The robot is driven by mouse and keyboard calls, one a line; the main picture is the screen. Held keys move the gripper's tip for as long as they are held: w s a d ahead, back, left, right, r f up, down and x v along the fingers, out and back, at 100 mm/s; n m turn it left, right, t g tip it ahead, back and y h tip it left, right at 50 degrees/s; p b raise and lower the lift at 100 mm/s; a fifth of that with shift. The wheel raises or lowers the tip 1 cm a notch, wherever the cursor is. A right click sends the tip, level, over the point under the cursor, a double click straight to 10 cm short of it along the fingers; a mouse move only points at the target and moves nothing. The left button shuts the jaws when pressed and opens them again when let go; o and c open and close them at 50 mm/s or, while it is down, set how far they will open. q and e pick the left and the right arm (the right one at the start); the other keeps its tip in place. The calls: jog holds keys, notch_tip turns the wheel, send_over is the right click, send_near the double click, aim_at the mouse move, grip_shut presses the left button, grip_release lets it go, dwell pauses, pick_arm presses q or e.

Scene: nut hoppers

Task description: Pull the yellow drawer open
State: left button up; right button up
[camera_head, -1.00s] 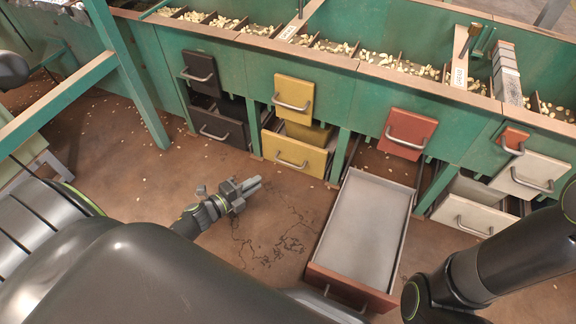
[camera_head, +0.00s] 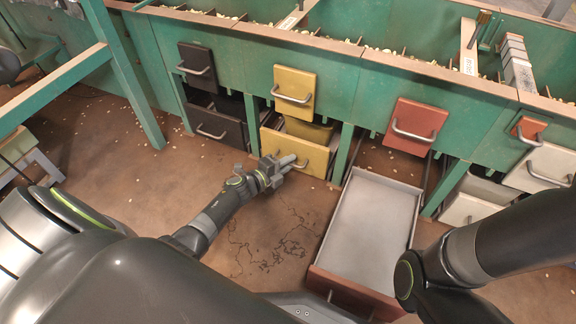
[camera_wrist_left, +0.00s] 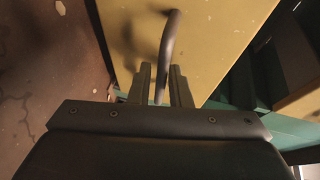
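The yellow drawer (camera_head: 310,154) sits low in the green hopper bench, below a yellow panel (camera_head: 294,84) with its own handle. Its front stands in line with its bay, and some of its yellow inside shows above the front. My left gripper (camera_head: 288,162) is at the drawer's front, over its handle. In the left wrist view the grey handle (camera_wrist_left: 169,45) runs between the two fingers of my left gripper (camera_wrist_left: 162,82), nearer the right finger, with a gap beside it. The fingers look apart. My right gripper is out of view.
A red-fronted drawer (camera_head: 368,225) stands pulled far out to the right of the yellow one. A black drawer (camera_head: 218,128) is on the left, white drawers (camera_head: 468,210) on the right. A green post (camera_head: 128,85) stands at left. The floor in front of the yellow drawer is clear.

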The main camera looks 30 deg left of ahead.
pick_arm(q)
grip_shut()
dwell(0.3)
